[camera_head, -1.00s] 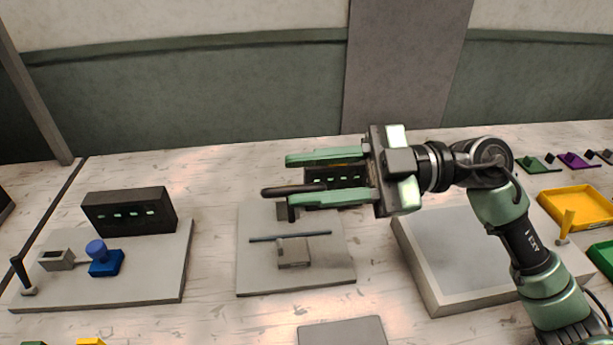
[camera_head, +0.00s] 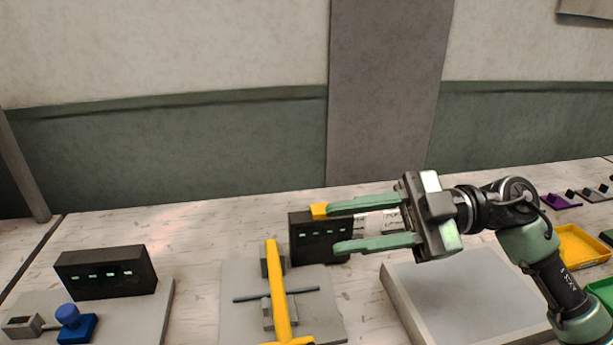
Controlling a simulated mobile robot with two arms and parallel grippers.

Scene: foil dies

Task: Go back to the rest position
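My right gripper (camera_head: 333,229) is open, with its two green fingers pointing left. Its fingertips overlap the right side of a dark box with small lit marks (camera_head: 305,240) at the middle station. Nothing is clearly held between the fingers; pale surfaces show in the gap. A small yellow piece (camera_head: 319,211) shows at the upper fingertip; I cannot tell whether it touches. A long yellow bar (camera_head: 276,280) rises in front of the grey middle plate (camera_head: 232,312), its lower end near the bottom edge. My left gripper is not in view.
At the left station stand another dark box (camera_head: 105,272) and a blue knobbed block (camera_head: 74,325). A grey slab (camera_head: 460,300) lies under my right arm. A yellow tray (camera_head: 583,247) and small purple (camera_head: 560,202) and grey pieces are at the right. The wall stands behind the table.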

